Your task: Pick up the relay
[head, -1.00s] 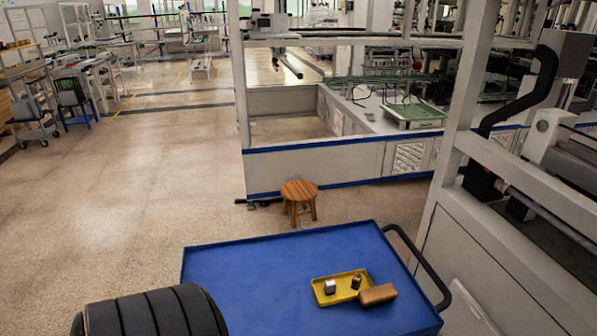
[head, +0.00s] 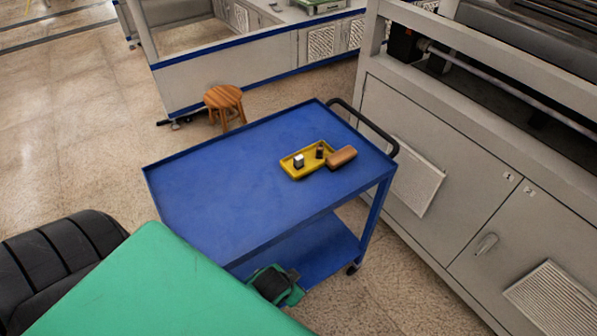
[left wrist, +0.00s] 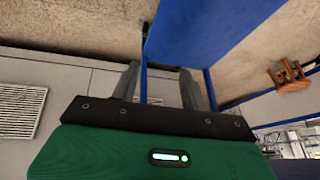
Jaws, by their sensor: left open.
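A yellow tray (head: 292,171) lies on the blue cart top (head: 220,176). A small pale cube (head: 298,161) and a small dark block (head: 320,151) sit in it. Which of them is the relay I cannot tell at this size. My left gripper (left wrist: 160,85) is open and empty in the left wrist view, its two grey fingers spread, with the blue cart beyond. In the head view its green and black body (head: 275,284) shows low at the cart's near side, well below and away from the tray; its fingertips are hidden there. My right gripper is not in view.
A brown block (head: 341,157) lies against the tray's right side. A black handle (head: 365,125) rims the cart's right end. A wooden stool (head: 224,101) stands behind the cart. A grey cabinet (head: 445,190) stands to the right. The cart top's left half is clear.

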